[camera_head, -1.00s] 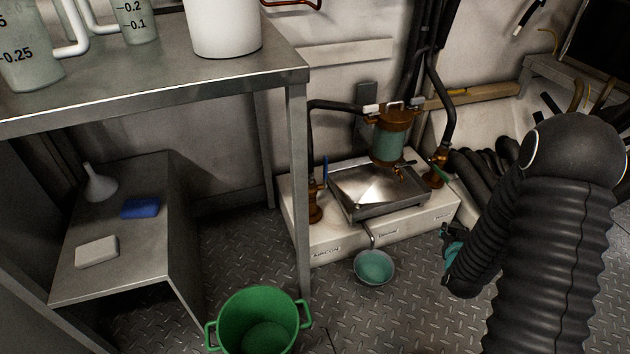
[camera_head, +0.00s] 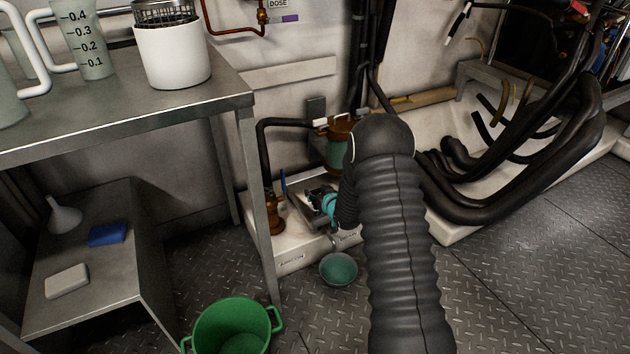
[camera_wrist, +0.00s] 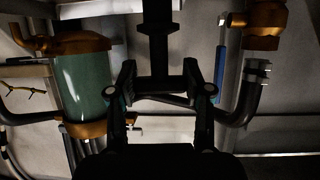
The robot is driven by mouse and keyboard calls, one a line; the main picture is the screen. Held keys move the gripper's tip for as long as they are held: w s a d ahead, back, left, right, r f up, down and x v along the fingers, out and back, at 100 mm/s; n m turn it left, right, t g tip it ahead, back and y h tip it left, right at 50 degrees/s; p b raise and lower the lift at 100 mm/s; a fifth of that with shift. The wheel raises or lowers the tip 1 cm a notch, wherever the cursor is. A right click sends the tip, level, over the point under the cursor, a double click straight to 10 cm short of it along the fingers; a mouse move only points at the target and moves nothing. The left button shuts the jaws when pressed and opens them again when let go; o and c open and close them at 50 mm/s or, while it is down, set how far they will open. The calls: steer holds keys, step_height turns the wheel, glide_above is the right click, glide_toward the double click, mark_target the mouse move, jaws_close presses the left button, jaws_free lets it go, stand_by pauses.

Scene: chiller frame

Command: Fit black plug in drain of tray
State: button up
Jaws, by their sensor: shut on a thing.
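The metal tray (camera_head: 303,208) sits on the white plinth at the foot of the wall. My gripper (camera_head: 314,197) is over the tray in the head view and covers much of it. The drain cannot be seen. In the wrist view my gripper (camera_wrist: 158,84) is shut on a dark stemmed piece with a wider collar, which looks like the black plug (camera_wrist: 157,42). It is in shadow, and its far end runs out at the top edge. I cannot tell whether it touches the tray.
A green-bodied canister (camera_wrist: 83,88) with brass ends stands close beside my gripper. A brass valve (camera_head: 272,214) and a blue-handled item (camera_wrist: 220,68) are near too. A bowl (camera_head: 338,269) is below the tray's spout. A green bucket (camera_head: 232,328) stands on the floor.

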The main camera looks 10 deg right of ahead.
steer(key=shift+n+y, duration=0.4)
steer(key=shift+y, duration=0.1)
steer(key=w, duration=0.2)
steer(key=w+d, duration=0.1)
steer(key=w, duration=0.1)
steer(key=shift+r, duration=0.1)
steer(key=shift+s, duration=0.1)
steer(key=shift+f+b, duration=2.45)
steer(key=shift+f, duration=0.45)
steer(key=shift+b, duration=0.7)
steer(key=shift+f+b, duration=0.85)
steer(key=shift+f, duration=0.15)
steer(key=shift+f, duration=0.8)
